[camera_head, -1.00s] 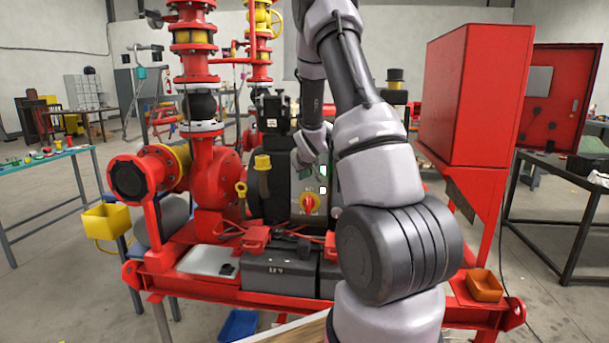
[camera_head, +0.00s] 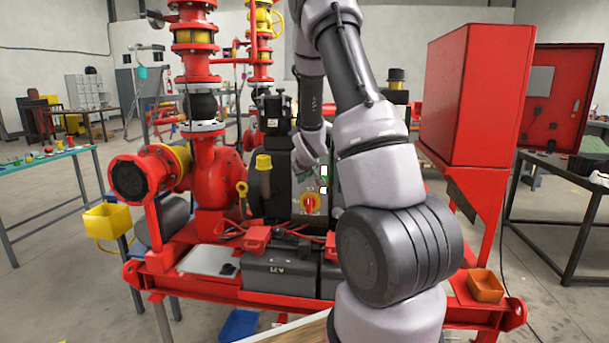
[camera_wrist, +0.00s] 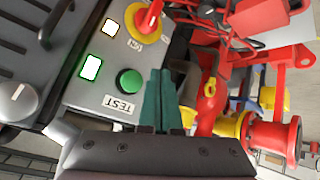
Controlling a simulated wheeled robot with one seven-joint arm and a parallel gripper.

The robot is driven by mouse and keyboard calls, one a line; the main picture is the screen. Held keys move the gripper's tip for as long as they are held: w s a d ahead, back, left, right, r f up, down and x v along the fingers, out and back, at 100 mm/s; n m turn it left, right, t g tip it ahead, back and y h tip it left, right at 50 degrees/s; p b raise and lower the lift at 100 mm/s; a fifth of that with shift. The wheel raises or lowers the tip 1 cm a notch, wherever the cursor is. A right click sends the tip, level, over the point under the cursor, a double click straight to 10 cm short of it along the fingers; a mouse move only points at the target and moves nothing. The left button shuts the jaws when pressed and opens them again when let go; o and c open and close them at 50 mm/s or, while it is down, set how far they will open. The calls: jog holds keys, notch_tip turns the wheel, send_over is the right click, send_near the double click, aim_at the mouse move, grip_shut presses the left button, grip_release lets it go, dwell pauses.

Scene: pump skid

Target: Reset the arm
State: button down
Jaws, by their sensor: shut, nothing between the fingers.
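My gripper (camera_wrist: 161,75) has dark teal fingers that lie together, shut and empty, in the wrist view. They point past the TEST label (camera_wrist: 119,105) and the green button (camera_wrist: 130,82) on a grey control panel (camera_wrist: 88,98). They appear beside the button; whether they touch the panel cannot be told. The red-and-yellow rotary switch (camera_wrist: 147,20) is beyond the fingertips, and it also shows in the head view (camera_head: 310,203). In the head view my arm reaches up and over to the panel, and the gripper is small and mostly hidden there.
A red pump and pipes (camera_head: 215,165) stand left of the panel. Batteries (camera_head: 280,275) sit on the red skid frame below. A tall red cabinet (camera_head: 475,95) stands close to the right of my arm. A yellow bin (camera_head: 107,219) hangs at the left.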

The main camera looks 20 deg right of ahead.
jog(key=s+a+r+m+y, duration=0.15)
jog(key=s+a+r, duration=0.25)
jog(key=s+r, duration=0.4)
jog(key=s+a+r+m, duration=0.2)
jog(key=s+a+r, duration=0.3)
jog(key=r, duration=0.5)
jog(key=s+a+r+y, duration=0.1)
jog(key=s+a+r, duration=0.1)
jog(key=s, duration=0.5)
jog(key=s+a+r+m+g+y, duration=0.1)
jog(key=s+a+r, duration=0.1)
jog(key=s, duration=0.5)
jog(key=s+a+r+g+y, duration=0.1)
jog(key=s+a+r, duration=0.2)
jog(key=s, duration=0.5)
jog(key=shift+a, duration=0.65)
